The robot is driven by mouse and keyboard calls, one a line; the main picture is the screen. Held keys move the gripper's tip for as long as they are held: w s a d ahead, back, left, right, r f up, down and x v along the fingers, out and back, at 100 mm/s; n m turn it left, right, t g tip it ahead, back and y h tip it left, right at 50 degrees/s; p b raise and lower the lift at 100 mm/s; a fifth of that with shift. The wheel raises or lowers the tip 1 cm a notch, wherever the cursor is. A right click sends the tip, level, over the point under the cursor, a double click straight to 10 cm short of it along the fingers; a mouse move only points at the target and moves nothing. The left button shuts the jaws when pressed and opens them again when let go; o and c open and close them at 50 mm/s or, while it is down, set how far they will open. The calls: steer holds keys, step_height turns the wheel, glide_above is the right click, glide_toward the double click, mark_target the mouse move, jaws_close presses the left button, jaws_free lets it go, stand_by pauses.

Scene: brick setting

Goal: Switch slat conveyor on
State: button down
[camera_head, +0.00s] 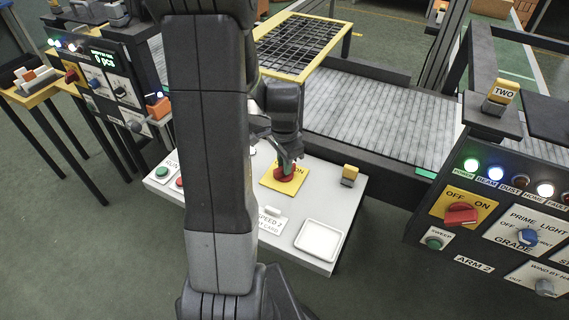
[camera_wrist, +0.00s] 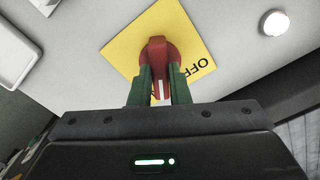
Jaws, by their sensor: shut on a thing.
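A red rotary knob (camera_wrist: 157,50) sits on a yellow plate (camera_wrist: 125,50) in the wrist view. The word OFF shows on the plate there, and ON shows in the head view. My gripper (camera_wrist: 157,88) is shut on the red knob, with one green finger on each side. In the head view my gripper (camera_head: 287,165) reaches down to the yellow plate (camera_head: 278,180) on the white control panel (camera_head: 215,190). My arm hides the panel's middle left. The grey slat conveyor (camera_head: 385,120) lies behind the panel.
A second console (camera_head: 475,255) at right has another red knob (camera_head: 461,213) on a yellow OFF/ON plate. A white tray (camera_head: 319,240) and a yellow-topped block (camera_head: 349,175) are on the panel. A black console (camera_head: 105,75) stands at left. A black grid table (camera_head: 300,45) is behind.

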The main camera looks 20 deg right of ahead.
steer(key=shift+m, duration=1.5)
steer(key=c, duration=1.4)
jaws_free()
steer(key=shift+o, duration=0.2)
step_height(320, 180, up, 14)
steer(key=shift+f, duration=0.15)
step_height(320, 180, down, 14)
steer(key=shift+r, duration=0.1)
